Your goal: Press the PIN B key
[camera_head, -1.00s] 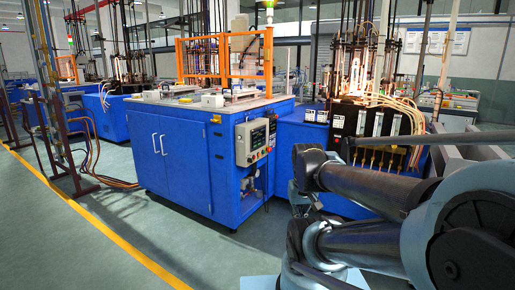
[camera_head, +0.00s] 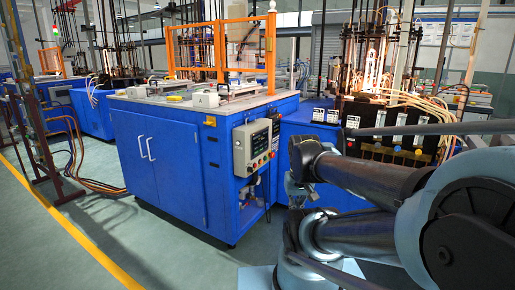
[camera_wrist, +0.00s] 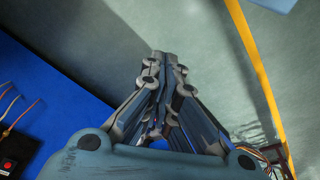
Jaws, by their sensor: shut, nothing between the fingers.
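A grey control box (camera_head: 256,147) with a dark screen and a row of small coloured buttons is mounted on the right front corner of a blue cabinet machine (camera_head: 160,160). The PIN B key cannot be made out; the labels are too small to read. My gripper (camera_wrist: 165,56) shows in the wrist view, its fingers shut together with nothing between them, above bare floor. It is apart from the control box, which I cannot identify in the wrist view. In the head view my arm reaches in from the right, to the right of the box.
A second blue machine with glowing burners (camera_head: 375,75) and pale hoses stands behind my arm. An orange guard frame (camera_head: 222,50) tops the cabinet. Pipes hang below the control box. Green floor (camera_head: 150,245) is clear in front, with a yellow line (camera_head: 75,240) at left.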

